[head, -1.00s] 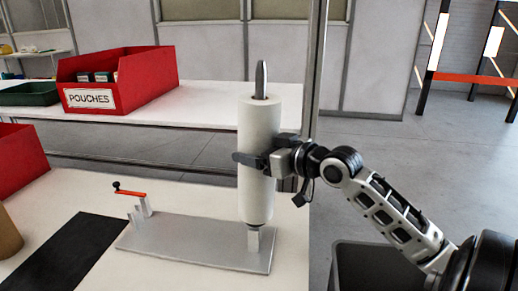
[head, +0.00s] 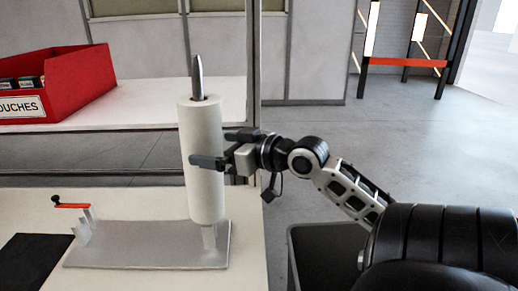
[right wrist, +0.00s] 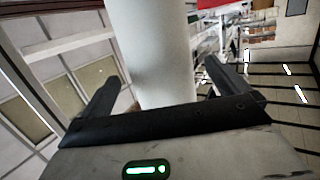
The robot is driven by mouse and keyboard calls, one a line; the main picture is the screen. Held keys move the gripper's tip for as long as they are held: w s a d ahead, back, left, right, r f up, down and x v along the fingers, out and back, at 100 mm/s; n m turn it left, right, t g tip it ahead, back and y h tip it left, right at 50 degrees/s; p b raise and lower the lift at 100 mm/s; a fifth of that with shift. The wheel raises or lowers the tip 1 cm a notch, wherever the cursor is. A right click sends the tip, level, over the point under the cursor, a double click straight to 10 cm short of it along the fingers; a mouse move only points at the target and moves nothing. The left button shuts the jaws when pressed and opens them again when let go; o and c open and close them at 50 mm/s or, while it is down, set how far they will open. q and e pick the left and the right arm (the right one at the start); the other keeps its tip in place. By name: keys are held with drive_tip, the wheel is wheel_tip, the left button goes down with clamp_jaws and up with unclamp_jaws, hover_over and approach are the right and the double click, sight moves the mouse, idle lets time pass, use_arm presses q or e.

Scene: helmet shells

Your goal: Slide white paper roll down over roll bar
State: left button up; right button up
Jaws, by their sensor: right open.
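The white paper roll (head: 203,125) stands upright around the roll bar (head: 197,76), whose pointed grey tip sticks out above the roll. The roll's lower end is just above a small block on the grey metal base plate (head: 150,248). My right gripper (head: 218,147) is open at the roll's mid-height, with one finger in front of the roll and the other at its right side. In the right wrist view the roll (right wrist: 155,50) stands between the two spread fingers (right wrist: 160,90). My left gripper is not in view.
An orange-handled lever (head: 72,206) stands at the base plate's left end. A dark mat (head: 35,262) lies to the left. A red pouches bin (head: 70,85) sits on the white back table (head: 130,117). A dark grey bin (head: 325,255) stands right of the front table.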

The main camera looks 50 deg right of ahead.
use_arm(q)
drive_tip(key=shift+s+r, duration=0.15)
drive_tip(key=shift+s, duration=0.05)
use_arm(e)
drive_tip(key=v, duration=1.1)
drive_tip(key=shift+s, duration=0.1)
